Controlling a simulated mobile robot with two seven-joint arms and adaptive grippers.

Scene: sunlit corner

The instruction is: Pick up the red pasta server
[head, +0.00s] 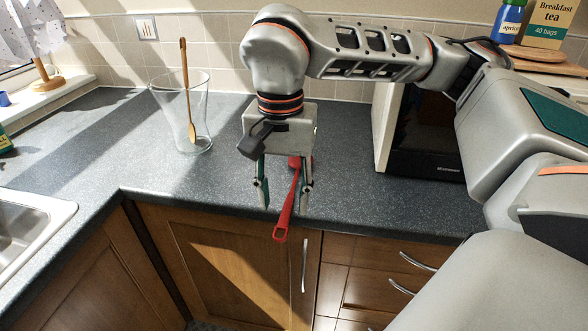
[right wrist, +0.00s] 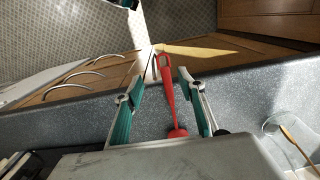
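The red pasta server (head: 287,205) lies on the dark grey counter with its long handle pointing at the front edge. The handle's end, with a hole in it, sticks out past the edge. My right gripper (head: 285,200) points down over it, open, with one finger on each side of the handle and visible gaps. The right wrist view also shows the server (right wrist: 169,95) between the two spread fingers (right wrist: 158,82). The server's rear end is partly hidden by my gripper. My left gripper is not in view.
A glass vase (head: 165,110) holding a wooden spoon (head: 187,95) stands left of my gripper. A black-fronted microwave (head: 425,135) stands to the right, partly behind my arm. A sink (head: 30,225) is at the far left. The counter around the server is clear.

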